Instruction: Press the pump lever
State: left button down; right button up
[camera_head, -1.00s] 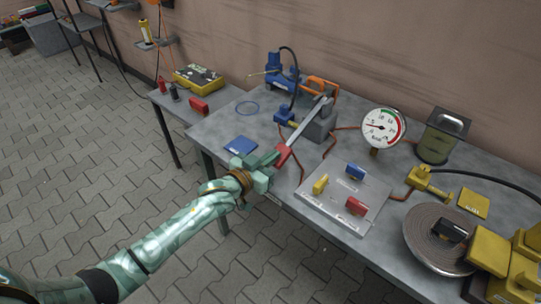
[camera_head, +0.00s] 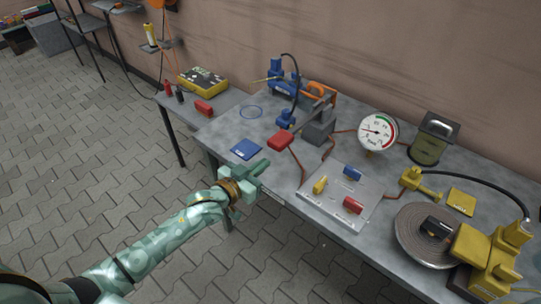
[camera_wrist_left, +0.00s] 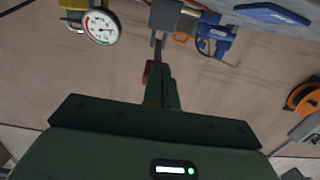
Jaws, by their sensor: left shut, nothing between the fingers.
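The pump lever is a grey bar (camera_head: 310,115) with a red handle (camera_head: 281,141). It pivots at a grey block (camera_head: 318,129) on the workbench, and the handle stands out toward the bench's front edge, seemingly raised. My left gripper (camera_head: 262,168) is shut and empty at the front edge, below and left of the handle in the head view, with a gap between them there. In the left wrist view the red handle (camera_wrist_left: 152,72) shows just beyond the shut fingers (camera_wrist_left: 160,88), which partly hide it. My right gripper is not in view.
A round gauge (camera_head: 377,131) stands behind a grey plate (camera_head: 340,198) with yellow, blue and red valve handles. A blue card (camera_head: 245,149) lies near the fingers. The floor in front is clear.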

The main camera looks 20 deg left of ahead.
pick_arm(q)
jog(key=v, duration=0.3)
jog(key=f+p+v, duration=0.1)
jog(key=v, duration=0.1)
jog(key=shift+a, duration=0.1)
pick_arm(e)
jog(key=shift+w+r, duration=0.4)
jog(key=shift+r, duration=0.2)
pick_arm(q)
jog(key=shift+r, duration=0.1)
dwell(0.6)
